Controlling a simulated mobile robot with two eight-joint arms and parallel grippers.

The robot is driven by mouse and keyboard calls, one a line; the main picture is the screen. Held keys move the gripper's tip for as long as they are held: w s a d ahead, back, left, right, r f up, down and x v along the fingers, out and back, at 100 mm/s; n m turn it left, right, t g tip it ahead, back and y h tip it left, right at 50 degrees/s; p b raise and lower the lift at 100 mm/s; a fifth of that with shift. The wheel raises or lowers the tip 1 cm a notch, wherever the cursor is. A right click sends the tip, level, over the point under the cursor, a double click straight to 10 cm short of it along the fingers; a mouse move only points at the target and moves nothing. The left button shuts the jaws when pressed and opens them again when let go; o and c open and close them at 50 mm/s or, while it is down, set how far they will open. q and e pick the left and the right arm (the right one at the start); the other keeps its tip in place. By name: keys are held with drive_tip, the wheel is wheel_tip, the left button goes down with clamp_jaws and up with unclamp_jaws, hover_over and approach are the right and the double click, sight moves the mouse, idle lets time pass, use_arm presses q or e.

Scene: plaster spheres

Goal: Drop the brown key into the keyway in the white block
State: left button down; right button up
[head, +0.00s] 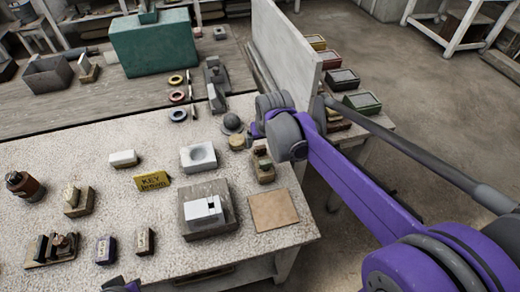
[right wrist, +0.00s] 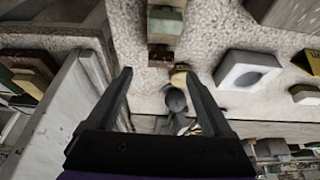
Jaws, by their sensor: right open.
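The white block (head: 203,210) sits on a grey base near the front right of the speckled table, with a dark keyway opening in its top. A yellow sign (head: 152,181) reading "KEY brown" stands behind it to the left. I cannot single out the brown key with certainty; a brown wooden holder (head: 263,166) with small pieces in it stands behind the block to the right and shows in the right wrist view (right wrist: 165,30). My right gripper (right wrist: 158,73) is open and empty, near this holder. Only a purple and dark bit, perhaps of my left arm, shows at the bottom edge.
A white block with a round hollow (head: 198,155), a dark ball (head: 232,122) and a tan disc (head: 237,142) are near the right gripper. A tan square plate (head: 274,210) lies at the right edge. An upright grey panel (head: 283,50) stands behind.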

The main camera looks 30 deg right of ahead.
sight(260, 147)
drive_tip(key=shift+w+f, duration=0.35)
drive_tip(key=shift+f, duration=0.3)
drive_tip(key=x, duration=0.4)
drive_tip(key=shift+d+f, duration=0.1)
drive_tip(key=shift+f, duration=0.25)
clamp_jaws()
